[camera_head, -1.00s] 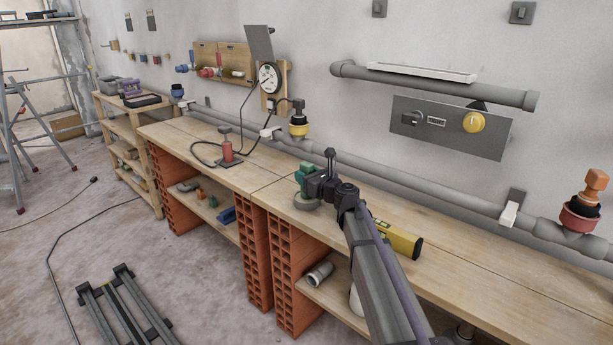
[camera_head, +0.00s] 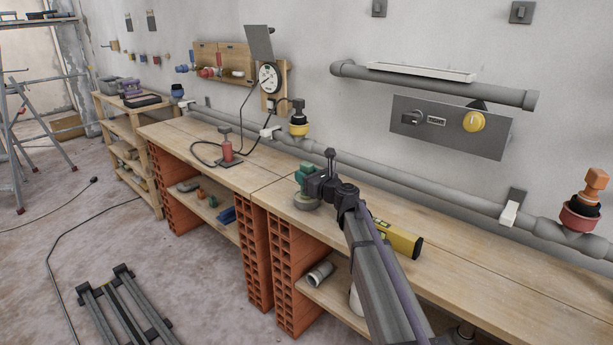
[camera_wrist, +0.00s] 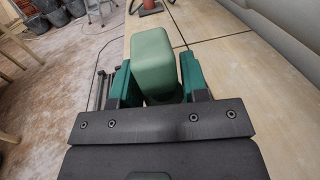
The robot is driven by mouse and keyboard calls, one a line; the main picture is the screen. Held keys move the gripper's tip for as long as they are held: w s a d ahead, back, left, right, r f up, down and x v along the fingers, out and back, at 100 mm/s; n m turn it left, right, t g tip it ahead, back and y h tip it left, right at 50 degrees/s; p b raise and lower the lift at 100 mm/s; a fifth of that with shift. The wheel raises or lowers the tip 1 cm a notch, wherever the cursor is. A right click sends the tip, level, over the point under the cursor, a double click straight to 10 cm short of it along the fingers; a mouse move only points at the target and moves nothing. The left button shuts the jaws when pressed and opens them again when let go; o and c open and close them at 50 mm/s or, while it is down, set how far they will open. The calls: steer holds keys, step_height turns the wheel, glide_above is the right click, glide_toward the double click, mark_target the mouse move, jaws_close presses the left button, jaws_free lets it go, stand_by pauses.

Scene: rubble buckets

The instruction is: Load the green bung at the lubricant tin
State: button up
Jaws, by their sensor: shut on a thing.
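My gripper (camera_wrist: 157,75) is shut on the green bung (camera_wrist: 152,48), a pale green block with rounded edges held between its two dark green fingers in the wrist view. In the head view my gripper (camera_head: 306,181) is low over the workbench, right at a low grey round tin (camera_head: 306,204), which looks like the lubricant tin. The bung's lower end is hidden, so I cannot tell whether it touches the tin or is inside it. The tin does not show in the wrist view.
A yellow spirit level (camera_head: 398,240) lies on the workbench (camera_head: 470,265) to the right of my gripper. A red hand pump (camera_head: 226,147) with a hose stands to the left. A grey pipe (camera_head: 420,193) with a yellow-collared port (camera_head: 299,130) and a red-collared port (camera_head: 579,217) runs along the wall.

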mark_target(306, 163)
step_height(306, 163, up, 7)
steer(key=p, duration=0.7)
stand_by(0.3)
